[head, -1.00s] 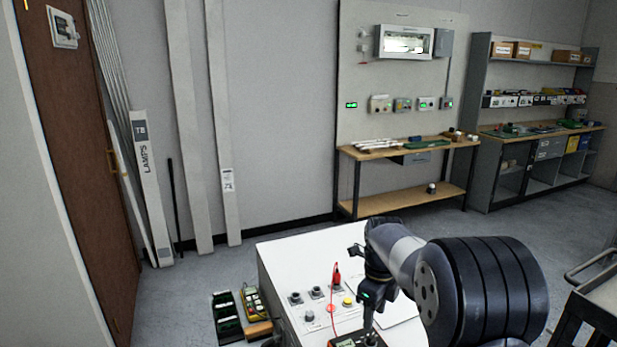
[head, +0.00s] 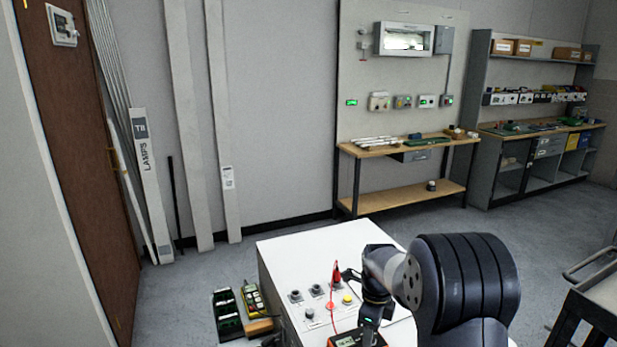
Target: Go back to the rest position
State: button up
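My gripper (head: 370,322) points down at the front of the white cabinet (head: 320,240), close to the orange-edged meter (head: 346,341) at the bottom of the picture. The fingertips are small and dark here, so I cannot tell if they are open or shut, or whether they touch the meter. A red plug (head: 337,271) stands upright in the cabinet's top panel, left of my gripper. A red lead (head: 333,312) runs from it down toward the meter.
Sockets and a yellow button (head: 347,299) sit on the cabinet panel. A dark tray (head: 227,312) and another meter (head: 253,299) lie to its left. A cart (head: 590,305) stands at the right. A workbench (head: 405,148) is at the back, with clear floor before it.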

jog(key=n, duration=0.4)
jog(key=shift+n, duration=0.4)
jog(key=n+p, duration=0.1)
jog(key=n, duration=0.4)
jog(key=n+p, duration=0.1)
jog(key=n, duration=0.4)
jog(key=n+p, duration=0.1)
jog(key=n, duration=0.4)
dwell(0.4)
